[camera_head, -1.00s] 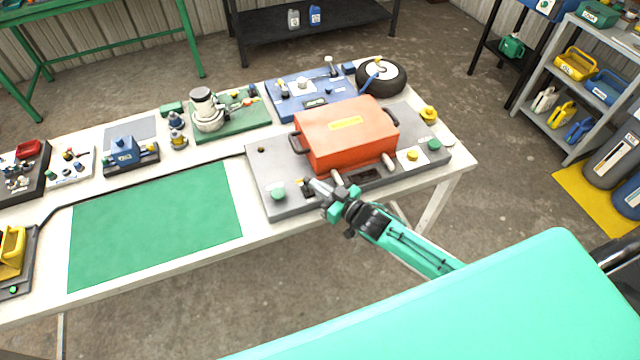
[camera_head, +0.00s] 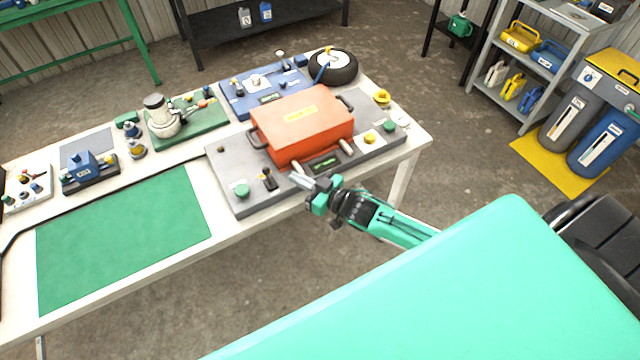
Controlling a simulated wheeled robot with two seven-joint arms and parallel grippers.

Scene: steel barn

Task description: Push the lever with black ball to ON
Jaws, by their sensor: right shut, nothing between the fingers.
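A small dark lever (camera_head: 267,179) stands near the front left of the grey panel (camera_head: 225,162), just right of a green button (camera_head: 241,189). It seems to be the one with the black ball; its tip is too small to read clearly, and I cannot read an ON mark. My right gripper (camera_head: 297,176) is shut and empty. It is over the panel's front edge, a short way right of the lever and apart from it. My left gripper is not in view.
An orange box with handles (camera_head: 303,124) sits on the panel behind my right gripper. A yellow button (camera_head: 369,138) is to the right. The green mat (camera_head: 125,235) on the table is clear. A wheel (camera_head: 333,66) and a blue panel (camera_head: 262,92) are behind.

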